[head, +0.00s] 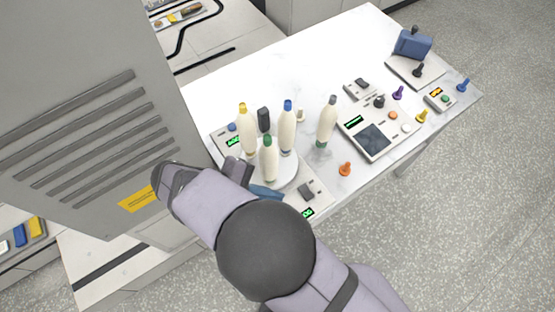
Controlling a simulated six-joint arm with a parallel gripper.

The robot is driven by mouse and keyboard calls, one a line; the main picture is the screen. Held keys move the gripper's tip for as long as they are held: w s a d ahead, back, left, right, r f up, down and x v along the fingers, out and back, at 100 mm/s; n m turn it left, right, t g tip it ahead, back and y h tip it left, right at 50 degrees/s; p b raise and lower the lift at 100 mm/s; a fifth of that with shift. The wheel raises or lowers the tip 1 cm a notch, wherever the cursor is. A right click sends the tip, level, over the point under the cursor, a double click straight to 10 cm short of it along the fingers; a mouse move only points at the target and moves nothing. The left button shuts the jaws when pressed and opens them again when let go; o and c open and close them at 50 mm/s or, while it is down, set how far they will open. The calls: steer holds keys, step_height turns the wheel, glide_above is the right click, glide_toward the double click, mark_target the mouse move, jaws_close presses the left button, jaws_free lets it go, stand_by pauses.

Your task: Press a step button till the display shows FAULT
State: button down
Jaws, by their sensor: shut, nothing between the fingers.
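Several small displays stand on the white table. A third green display (354,122) is on a panel with an orange button (393,115) and a white button (407,128). An orange-lit display (436,92) with a green button (447,100) is at the right. Their text is too small to read. My gripper (239,171) is shut and empty, at the left of the bobbins, partly hidden by my arm.
Several coloured pegs and a blue block (412,43) are farther right. A grey cabinet (85,110) rises at left.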

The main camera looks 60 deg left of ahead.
steer(key=shift+f, duration=0.1)
step_height(320, 180, down, 6)
steer(key=b, duration=0.5)
steer(key=shift+f+b, duration=0.8)
steer(key=shift+f, duration=0.5)
steer(key=shift+f+b, duration=0.45)
steer(key=shift+f, duration=0.4)
stand_by(2.0)
steer(key=shift+r, duration=0.1)
steer(key=shift+r+p, duration=0.7)
steer(key=shift+r, duration=0.05)
